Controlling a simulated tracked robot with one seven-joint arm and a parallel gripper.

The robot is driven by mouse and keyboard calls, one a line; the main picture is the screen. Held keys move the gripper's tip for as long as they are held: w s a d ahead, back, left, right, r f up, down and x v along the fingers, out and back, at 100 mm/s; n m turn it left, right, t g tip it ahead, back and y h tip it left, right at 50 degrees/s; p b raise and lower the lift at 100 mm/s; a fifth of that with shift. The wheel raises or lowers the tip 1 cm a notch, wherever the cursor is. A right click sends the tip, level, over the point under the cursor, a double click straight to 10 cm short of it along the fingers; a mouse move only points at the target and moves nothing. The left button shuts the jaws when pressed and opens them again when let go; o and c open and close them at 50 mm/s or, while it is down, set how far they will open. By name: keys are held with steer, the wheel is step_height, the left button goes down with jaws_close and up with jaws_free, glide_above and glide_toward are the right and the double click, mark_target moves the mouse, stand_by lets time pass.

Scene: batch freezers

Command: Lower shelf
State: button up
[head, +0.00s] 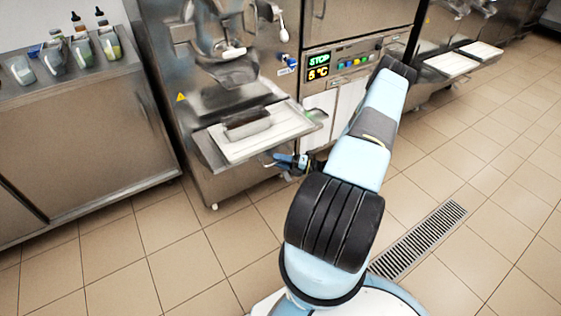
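The shelf (208,151) juts out from the front of the batch freezer, low down under its outlet.
A steel counter (90,140) with several bottles and containers stands at the left. The freezer's control panel (345,62) reads STOP and 5 °C. Another machine with a white tray (452,64) stands at the back right. A floor drain (420,240) crosses the clear tiled floor.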

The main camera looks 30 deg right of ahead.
jaws_close()
stand_by(0.6)
